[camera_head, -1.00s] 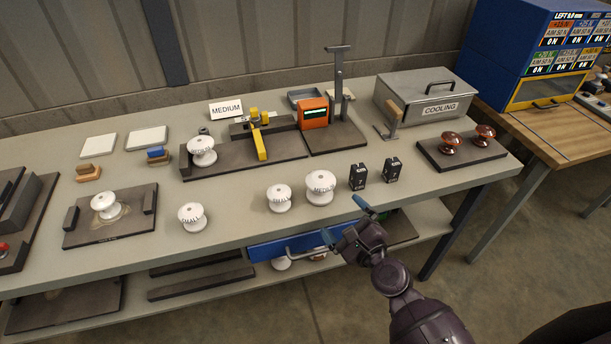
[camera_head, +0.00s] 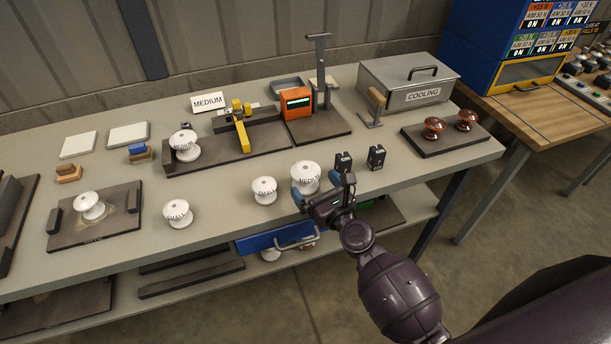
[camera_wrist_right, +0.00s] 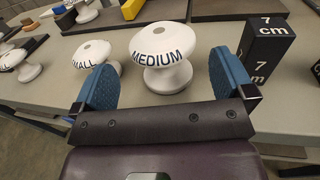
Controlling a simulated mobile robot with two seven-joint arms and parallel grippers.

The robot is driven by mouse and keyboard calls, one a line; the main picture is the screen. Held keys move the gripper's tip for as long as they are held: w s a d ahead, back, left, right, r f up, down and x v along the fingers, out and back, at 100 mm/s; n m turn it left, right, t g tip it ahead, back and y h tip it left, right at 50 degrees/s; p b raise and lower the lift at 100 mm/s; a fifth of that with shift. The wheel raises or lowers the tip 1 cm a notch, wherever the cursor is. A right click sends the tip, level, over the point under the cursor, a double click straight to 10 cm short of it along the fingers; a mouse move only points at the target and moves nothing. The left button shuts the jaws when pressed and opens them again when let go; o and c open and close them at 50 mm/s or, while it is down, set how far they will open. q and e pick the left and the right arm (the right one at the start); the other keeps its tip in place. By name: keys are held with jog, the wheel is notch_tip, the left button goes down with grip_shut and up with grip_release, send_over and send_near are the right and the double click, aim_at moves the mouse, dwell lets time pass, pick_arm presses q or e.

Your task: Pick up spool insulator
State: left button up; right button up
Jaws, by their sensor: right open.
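Several white spool insulators stand on the bench. The one marked MEDIUM (camera_head: 305,174) is upright near the front edge; in the right wrist view it (camera_wrist_right: 163,58) stands just ahead, between the lines of the two blue fingers. A smaller one marked SMALL (camera_head: 264,190) is upright to its left and also shows in the right wrist view (camera_wrist_right: 96,60). My right gripper (camera_head: 322,190) is open and empty, close in front of the MEDIUM spool; its fingertips (camera_wrist_right: 163,80) spread to either side. My left gripper is not in view.
Two black 7 cm blocks (camera_head: 376,156) stand right of the MEDIUM spool, one close to my right finger. A plate with a MEDIUM sign (camera_head: 208,102), an orange device (camera_head: 297,103) and a COOLING box (camera_head: 410,80) stand behind. A blue drawer (camera_head: 280,238) hangs below.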

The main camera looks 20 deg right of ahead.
aim_at(305, 167)
jog(key=shift+r+p+x, duration=0.15)
jog(key=shift+x, duration=1.2)
jog(key=shift+r+p+x, duration=0.15)
jog(key=shift+x, duration=1.2)
jog(key=shift+d, duration=0.1)
jog(key=shift+c, duration=0.3)
jog(key=c, duration=1)
jog(key=shift+r, duration=0.1)
jog(key=shift+c, duration=0.2)
